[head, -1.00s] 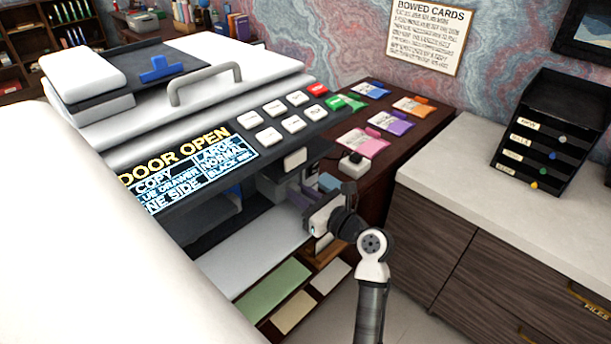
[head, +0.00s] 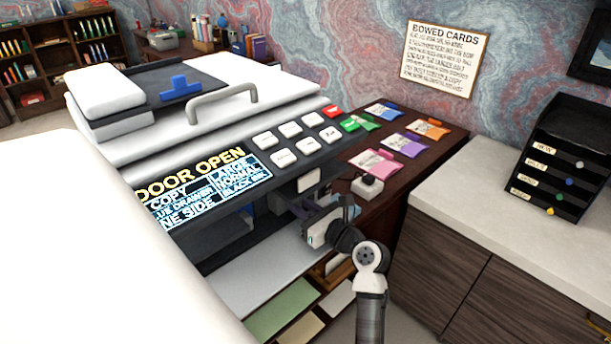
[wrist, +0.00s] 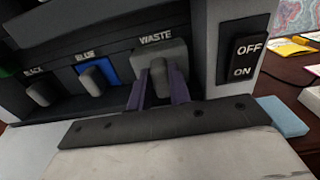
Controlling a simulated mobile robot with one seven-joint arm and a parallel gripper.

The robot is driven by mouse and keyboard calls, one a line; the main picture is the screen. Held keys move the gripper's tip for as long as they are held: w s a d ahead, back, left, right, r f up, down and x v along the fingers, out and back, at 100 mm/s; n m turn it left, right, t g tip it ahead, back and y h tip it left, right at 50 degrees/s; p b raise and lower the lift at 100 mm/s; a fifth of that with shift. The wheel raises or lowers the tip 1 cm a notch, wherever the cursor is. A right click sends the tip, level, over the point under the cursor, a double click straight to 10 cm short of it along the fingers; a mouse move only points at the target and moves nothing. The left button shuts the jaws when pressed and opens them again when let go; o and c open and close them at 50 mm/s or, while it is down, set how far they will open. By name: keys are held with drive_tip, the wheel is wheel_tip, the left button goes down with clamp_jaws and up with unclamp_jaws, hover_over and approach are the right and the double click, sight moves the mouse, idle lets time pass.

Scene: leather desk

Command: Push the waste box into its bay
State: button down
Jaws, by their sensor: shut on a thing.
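The waste box shows in the wrist view as a grey block with a pull (wrist: 160,75) under the label WASTE, in the copier's dark front. My gripper (wrist: 160,92) has its two purple fingers on either side of that pull, closed on it. In the head view my gripper (head: 318,228) is at the copier's open front, below the button panel. The box is hidden there by the panel and my wrist. How deep the box sits in its bay I cannot tell.
An OFF/ON switch (wrist: 245,58) is on the right. The copier screen (head: 205,185) reads DOOR OPEN. A pale cabinet top (head: 490,180) stands to the right.

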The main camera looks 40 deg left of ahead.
drive_tip(key=shift+a+r, duration=0.1)
drive_tip(key=shift+a, duration=1.75)
drive_tip(key=c, duration=1.2)
unclamp_jaws()
drive_tip(key=shift+w+d, duration=0.1)
drive_tip(key=shift+d, duration=0.3)
drive_tip(key=d+b, duration=0.1)
drive_tip(key=d, duration=0.3)
drive_tip(key=d+b, duration=0.1)
drive_tip(key=d, duration=0.3)
drive_tip(key=d+b, duration=0.1)
drive_tip(key=d, duration=0.4)
drive_tip(key=shift+s+b, duration=0.3)
drive_tip(key=shift+b, duration=0.1)
